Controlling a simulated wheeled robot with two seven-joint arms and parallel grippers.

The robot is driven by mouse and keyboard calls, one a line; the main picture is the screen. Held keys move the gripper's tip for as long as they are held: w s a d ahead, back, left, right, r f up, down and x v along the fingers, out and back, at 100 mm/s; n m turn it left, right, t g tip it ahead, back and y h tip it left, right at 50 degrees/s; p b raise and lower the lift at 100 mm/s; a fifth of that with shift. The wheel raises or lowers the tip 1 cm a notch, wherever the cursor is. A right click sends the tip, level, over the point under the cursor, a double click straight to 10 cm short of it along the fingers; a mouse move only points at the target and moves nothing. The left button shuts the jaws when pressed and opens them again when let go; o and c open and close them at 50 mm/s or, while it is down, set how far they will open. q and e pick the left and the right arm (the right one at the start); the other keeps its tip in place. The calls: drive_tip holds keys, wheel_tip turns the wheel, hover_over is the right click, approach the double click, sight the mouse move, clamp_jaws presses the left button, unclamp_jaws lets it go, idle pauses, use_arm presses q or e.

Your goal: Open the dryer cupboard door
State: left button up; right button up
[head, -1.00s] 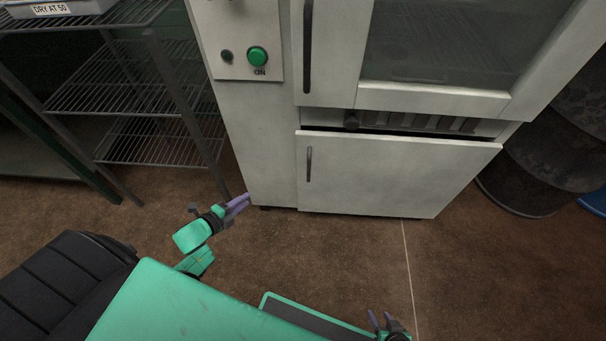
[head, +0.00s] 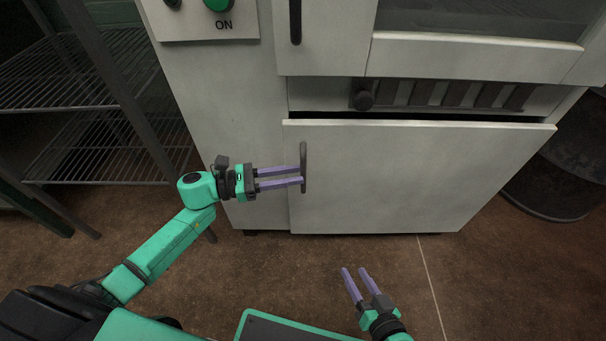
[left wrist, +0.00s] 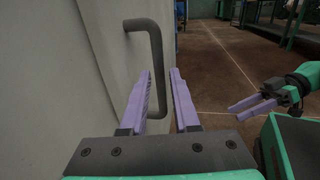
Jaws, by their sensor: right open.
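The pale lower cupboard door (head: 420,175) of the dryer looks shut, with a dark gap along its top edge. Its dark upright bar handle (head: 304,150) is near the door's left edge. My left gripper (head: 301,175) is open, its purple fingers pointing right with the tips at the handle. In the left wrist view the handle (left wrist: 157,60) shows between the two fingers (left wrist: 160,74); it does not look gripped, and I cannot tell how deep it sits. My right gripper (head: 355,270) is open and empty, low in front of the door.
A wire rack (head: 60,90) stands left, a dark drum (head: 560,170) right. The brown floor in front is clear.

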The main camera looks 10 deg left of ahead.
sight(303, 174)
use_arm(q)
drive_tip(key=x, duration=0.3)
drive_tip(key=shift+w+d, duration=0.1)
drive_tip(key=shift+d, duration=0.1)
clamp_jaws()
drive_tip(key=shift+a, duration=0.1)
idle(1.1)
